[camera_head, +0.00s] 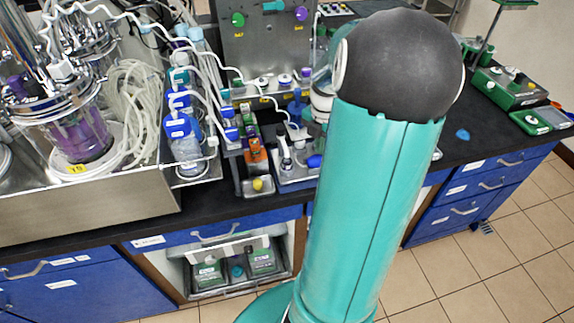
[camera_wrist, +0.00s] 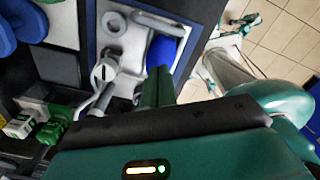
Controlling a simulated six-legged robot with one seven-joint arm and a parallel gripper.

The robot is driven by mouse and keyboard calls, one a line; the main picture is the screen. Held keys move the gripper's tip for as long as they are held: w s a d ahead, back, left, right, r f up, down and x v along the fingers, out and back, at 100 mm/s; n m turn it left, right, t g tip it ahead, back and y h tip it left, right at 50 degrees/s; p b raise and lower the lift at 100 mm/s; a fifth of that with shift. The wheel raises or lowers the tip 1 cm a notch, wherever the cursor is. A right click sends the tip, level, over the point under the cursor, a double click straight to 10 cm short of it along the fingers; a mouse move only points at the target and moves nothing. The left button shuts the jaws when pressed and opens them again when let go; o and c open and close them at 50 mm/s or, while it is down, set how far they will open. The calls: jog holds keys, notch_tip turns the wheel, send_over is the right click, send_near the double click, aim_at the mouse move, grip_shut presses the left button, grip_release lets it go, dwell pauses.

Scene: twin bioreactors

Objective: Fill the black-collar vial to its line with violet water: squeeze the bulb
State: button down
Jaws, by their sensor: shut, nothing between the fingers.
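In the wrist view, my gripper (camera_wrist: 158,74) shows as two dark green fingers held together, with nothing seen between them. A blue rounded piece that looks like the bulb (camera_wrist: 164,52) lies just beyond the fingertips; I cannot tell if they touch it. It also shows in the head view (camera_head: 314,161), close to the left edge of my arm. Violet liquid (camera_head: 82,140) fills the lower part of the glass bioreactor at the left. I cannot pick out the black-collar vial. My arm hides my gripper in the head view.
A metal tray (camera_wrist: 118,40) holds a white fitting (camera_wrist: 104,72) and a grey tube beside the blue piece.

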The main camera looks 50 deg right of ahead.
jog(key=shift+f, duration=0.1)
jog(key=shift+f, duration=1.35)
dwell(1.3)
jog(key=shift+r, duration=1.45)
jog(key=shift+f, duration=0.1)
dwell(1.0)
jog(key=shift+r, duration=0.25)
dwell(0.4)
